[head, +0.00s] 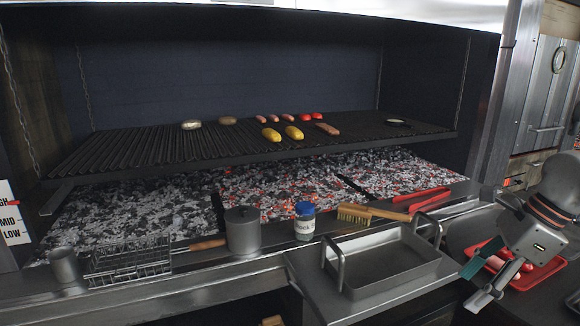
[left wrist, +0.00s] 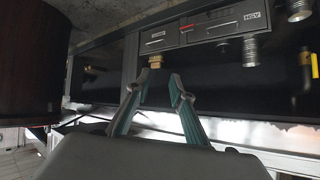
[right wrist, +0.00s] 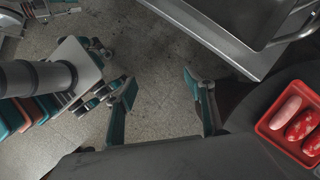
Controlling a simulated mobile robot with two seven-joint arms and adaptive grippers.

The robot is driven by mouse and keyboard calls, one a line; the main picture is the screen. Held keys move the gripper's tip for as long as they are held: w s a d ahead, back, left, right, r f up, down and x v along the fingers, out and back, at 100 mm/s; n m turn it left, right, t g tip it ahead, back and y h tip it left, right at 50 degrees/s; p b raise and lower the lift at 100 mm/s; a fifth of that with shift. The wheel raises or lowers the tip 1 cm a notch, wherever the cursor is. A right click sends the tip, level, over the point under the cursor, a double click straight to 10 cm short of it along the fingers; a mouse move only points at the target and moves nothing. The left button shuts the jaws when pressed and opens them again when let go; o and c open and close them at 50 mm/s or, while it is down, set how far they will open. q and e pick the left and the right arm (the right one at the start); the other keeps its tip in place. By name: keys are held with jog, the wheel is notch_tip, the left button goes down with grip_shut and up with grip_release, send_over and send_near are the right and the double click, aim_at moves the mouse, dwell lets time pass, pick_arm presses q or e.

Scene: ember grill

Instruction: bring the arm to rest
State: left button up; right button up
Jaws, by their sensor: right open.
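My right gripper (head: 482,284) is at the lower right of the head view, in front of a red tray (head: 545,274). In the right wrist view its two fingers (right wrist: 160,80) are spread with nothing between them, above the speckled floor. My left gripper (left wrist: 160,80) shows only in the left wrist view. Its fingers stand apart and empty, below a dark panel with fittings.
The grill grate (head: 160,145) holds sausages, corn and other food above glowing embers. A metal pan (head: 385,290), a lidded pot (head: 242,232), a blue-capped jar (head: 305,222), a brush (head: 355,213) and red tongs (head: 428,200) sit along the front ledge.

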jog(key=s+a+f+m+t+y+p, duration=0.15)
jog(key=a+m+y, duration=0.6)
jog(key=a, duration=0.75)
jog(key=s+a+f+m+t+y, duration=0.1)
jog(key=a+m+t+y, duration=0.2)
jog(key=a+m+y, duration=0.75)
jog(key=d+f+m+t+h, duration=0.4)
jog(key=f+m+t+h, duration=0.6)
jog(key=f+m+h, duration=0.55)
pick_arm(q)
jog(key=shift+s+d+r+p, duration=0.25)
jog(key=shift+s+r+p, duration=0.35)
jog(key=shift+r, duration=0.2)
pick_arm(e)
jog(key=s+d+f+m+g+h, duration=0.2)
jog(key=s+f+m, duration=0.3)
jog(key=f, duration=0.5)
jog(key=s+d+f+m+g+h, duration=0.2)
jog(key=s+f+m, duration=0.4)
jog(key=s+f, duration=0.3)
jog(key=shift+s+d+f+g, duration=0.3)
jog(key=shift+d+f+g, duration=0.4)
jog(key=shift+g, duration=0.35)
pick_arm(q)
jog(key=shift+r, duration=0.15)
pick_arm(e)
jog(key=shift+a, duration=0.1)
